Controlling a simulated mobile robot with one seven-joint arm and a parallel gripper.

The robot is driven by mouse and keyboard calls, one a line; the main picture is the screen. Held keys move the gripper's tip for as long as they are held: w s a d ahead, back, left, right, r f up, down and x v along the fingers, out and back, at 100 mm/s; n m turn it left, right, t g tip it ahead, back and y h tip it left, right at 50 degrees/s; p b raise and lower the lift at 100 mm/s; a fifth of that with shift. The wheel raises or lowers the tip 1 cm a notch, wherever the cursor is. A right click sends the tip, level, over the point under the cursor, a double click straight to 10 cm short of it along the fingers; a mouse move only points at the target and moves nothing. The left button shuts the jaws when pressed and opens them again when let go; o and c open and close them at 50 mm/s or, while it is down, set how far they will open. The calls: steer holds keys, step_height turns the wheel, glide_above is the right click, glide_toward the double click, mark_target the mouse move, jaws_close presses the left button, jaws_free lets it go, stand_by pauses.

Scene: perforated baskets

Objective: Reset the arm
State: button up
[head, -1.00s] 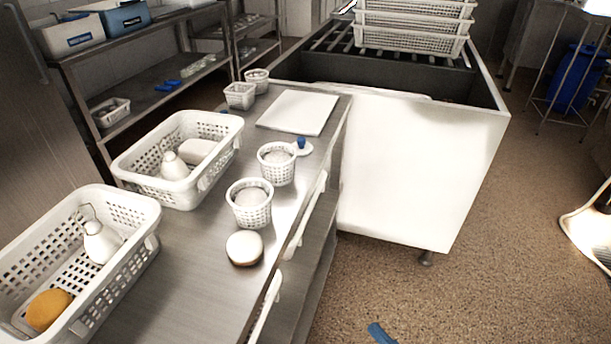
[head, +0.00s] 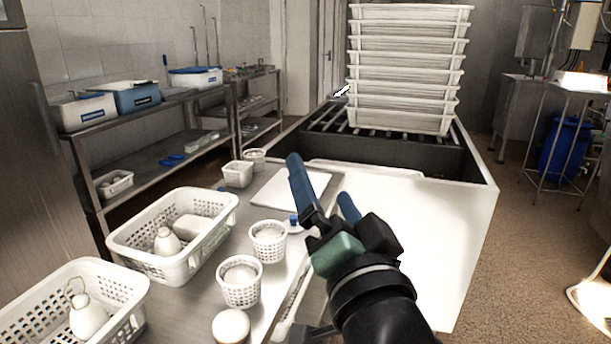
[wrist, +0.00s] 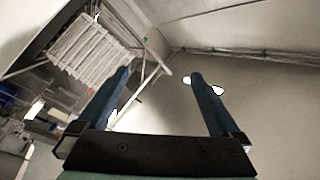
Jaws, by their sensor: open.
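My gripper (head: 325,192) is raised in front of the counter's right edge in the head view, with its blue fingers pointing up and away. In the wrist view my gripper (wrist: 163,78) has its two fingers wide apart with nothing between them. Beyond them the wrist view shows the wall and ceiling, and a tilted stack of white baskets (wrist: 95,45) at the upper left.
The metal counter (head: 185,310) holds two large perforated baskets (head: 205,235) with white bottles, several small round baskets (head: 240,292) and a white board (head: 270,190). A white-fronted unit (head: 440,215) with stacked baskets (head: 410,75) stands behind.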

steer(key=s+a+r+n+t+h+p, duration=0.1)
steer(key=s+r+n+t, duration=0.15)
steer(key=s+r, duration=0.4)
steer(key=s+a+r+n+t+h, duration=0.1)
steer(key=s+r+n+t+h, duration=0.15)
steer(key=r, duration=0.65)
steer(key=s+a+r+n+t+h+p, duration=0.1)
steer(key=s+r+n+t, duration=0.15)
steer(key=s+r, duration=0.35)
step_height(320, 180, up, 20)
steer(key=w+m+p, duration=0.1)
steer(key=w+p, duration=0.1)
steer(key=p, duration=1.7)
steer(key=shift+d, duration=0.35)
steer(key=shift+w+f, duration=0.1)
steer(key=shift+f, duration=0.05)
